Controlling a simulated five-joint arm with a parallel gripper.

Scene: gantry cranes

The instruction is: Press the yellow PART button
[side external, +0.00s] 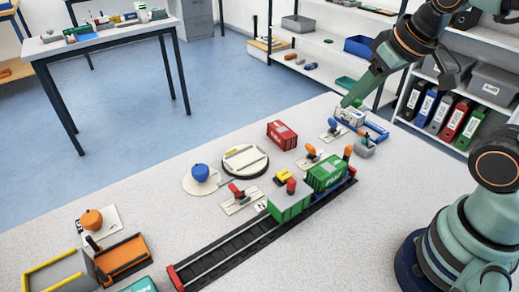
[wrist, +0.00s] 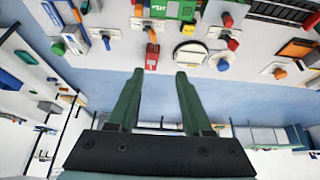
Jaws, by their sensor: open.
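A small yellow block with dark markings (side external: 283,177) sits on the table between the green wagons and the red container; it looks like the PART button, but its lettering is too small to read. It also shows in the wrist view (wrist: 188,31), beyond and right of my fingertips. My gripper (side external: 347,102) is raised over the far right part of the table, well away from the yellow block. In the wrist view my gripper (wrist: 159,72) has its two green fingers apart with nothing between them.
A green wagon (side external: 326,174) stands on the dark track (side external: 225,250), near the yellow block. A red container (side external: 282,135), a round turntable (side external: 245,162), a blue knob (side external: 200,172) and several levers stand around it. An orange tray (side external: 123,257) is at the front left.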

